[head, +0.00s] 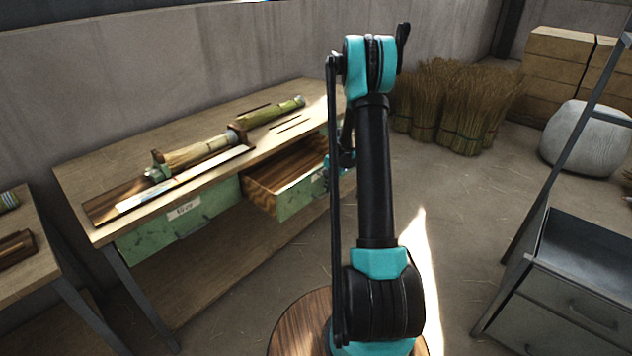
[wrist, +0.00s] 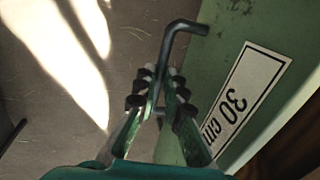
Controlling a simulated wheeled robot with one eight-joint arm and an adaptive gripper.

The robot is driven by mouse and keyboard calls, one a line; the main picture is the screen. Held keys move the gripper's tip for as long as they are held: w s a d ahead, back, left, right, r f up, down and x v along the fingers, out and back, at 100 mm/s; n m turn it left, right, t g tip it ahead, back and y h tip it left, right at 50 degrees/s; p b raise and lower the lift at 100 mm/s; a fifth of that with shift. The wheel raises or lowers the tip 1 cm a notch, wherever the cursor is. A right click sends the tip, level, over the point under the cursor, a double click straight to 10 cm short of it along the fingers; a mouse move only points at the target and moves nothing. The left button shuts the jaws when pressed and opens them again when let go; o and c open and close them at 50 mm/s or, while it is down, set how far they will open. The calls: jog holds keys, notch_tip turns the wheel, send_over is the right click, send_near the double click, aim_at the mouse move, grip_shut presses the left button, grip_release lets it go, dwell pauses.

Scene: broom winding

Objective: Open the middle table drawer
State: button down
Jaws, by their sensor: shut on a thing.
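The work table (head: 115,187) has green drawers under its top. The middle drawer (head: 294,201) is pulled well out and its wooden inside shows. In the wrist view its green front (wrist: 228,40) carries a label (wrist: 242,96) reading "30 cm" and a dark bar handle (wrist: 176,40). My gripper (wrist: 157,92) is shut on the handle, with its ribbed fingers on both sides of the bar. In the head view my gripper (head: 328,176) is at the drawer front, partly hidden by my arm.
The left drawer (head: 180,221) is closed. A broom-winding fixture (head: 195,153) lies on the tabletop. Straw bundles (head: 455,105) stand behind on the right. A grey drawer cabinet (head: 565,285) stands at the right. Bare floor (head: 465,205) lies between it and the table.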

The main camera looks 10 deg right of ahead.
jog(key=shift+s+d, duration=0.6)
jog(key=shift+s, duration=0.2)
jog(key=shift+s+d, duration=0.55)
jog(key=shift+s, duration=0.2)
jog(key=c, duration=1.6)
grip_release()
notch_tip(320, 180, up, 12)
jog(key=s+d, duration=0.1)
jog(key=s, duration=0.1)
jog(key=shift+d, duration=0.2)
jog(key=shift+f, duration=0.1)
